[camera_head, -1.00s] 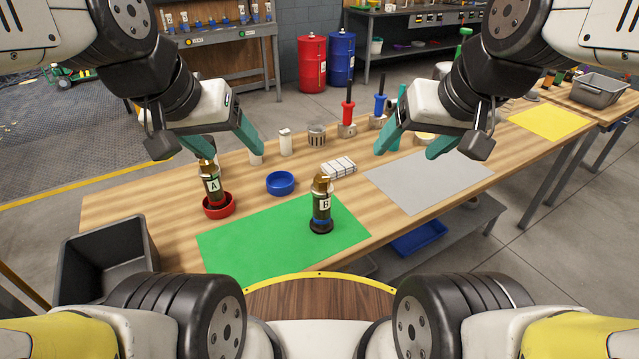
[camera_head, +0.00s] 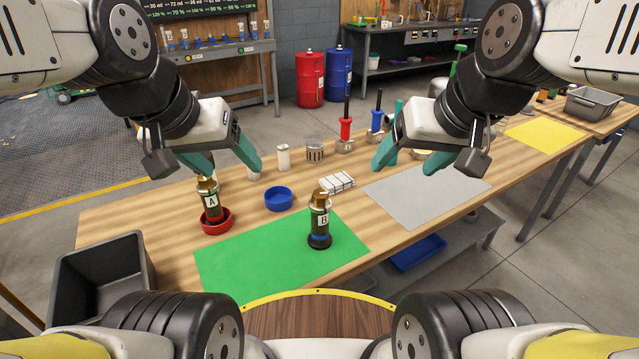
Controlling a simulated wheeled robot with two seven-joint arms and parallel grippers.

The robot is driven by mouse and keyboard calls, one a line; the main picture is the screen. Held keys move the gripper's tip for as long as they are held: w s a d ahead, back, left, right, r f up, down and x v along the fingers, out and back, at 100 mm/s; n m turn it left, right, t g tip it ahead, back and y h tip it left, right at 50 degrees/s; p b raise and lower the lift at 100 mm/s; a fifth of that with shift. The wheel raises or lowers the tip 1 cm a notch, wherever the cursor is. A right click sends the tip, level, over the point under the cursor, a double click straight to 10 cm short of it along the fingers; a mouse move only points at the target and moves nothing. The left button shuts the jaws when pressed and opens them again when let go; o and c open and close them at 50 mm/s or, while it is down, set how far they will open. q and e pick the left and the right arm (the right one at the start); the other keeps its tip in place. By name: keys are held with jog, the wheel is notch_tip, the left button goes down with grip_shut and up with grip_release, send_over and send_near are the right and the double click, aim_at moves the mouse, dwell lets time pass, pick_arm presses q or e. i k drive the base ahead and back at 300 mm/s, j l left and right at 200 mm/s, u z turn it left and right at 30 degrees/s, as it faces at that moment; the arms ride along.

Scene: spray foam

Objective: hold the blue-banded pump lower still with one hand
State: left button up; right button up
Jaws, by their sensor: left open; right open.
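The pump marked B (camera_head: 319,222) stands upright on the green mat (camera_head: 245,259). It has a brass top, a dark body and a blue band near its base. The pump marked A (camera_head: 211,201) stands in a red ring-shaped holder (camera_head: 217,224) at the left. My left gripper (camera_head: 228,165) is open and empty above the table, near pump A and up and left of pump B. My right gripper (camera_head: 408,160) is open and empty above the far side of the grey mat, up and right of pump B. Neither gripper touches a pump.
An empty blue ring holder (camera_head: 279,199) sits behind the green mat. A white block (camera_head: 338,183) lies behind pump B. A red-handled tool (camera_head: 346,130) and a blue-handled tool (camera_head: 377,122) stand at the back. The grey mat (camera_head: 425,195) is bare. A dark bin (camera_head: 105,275) stands front left.

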aim_at(320, 198)
jog(key=l+u, duration=0.25)
jog(key=l, duration=0.15)
jog(key=k+l+u, duration=0.1)
jog(key=l+u, duration=0.15)
jog(key=k+l+u, duration=0.1)
jog(key=l+u, duration=0.15)
jog(key=l, duration=0.2)
jog(key=k+l+u, duration=0.25)
jog(key=i+l, duration=0.1)
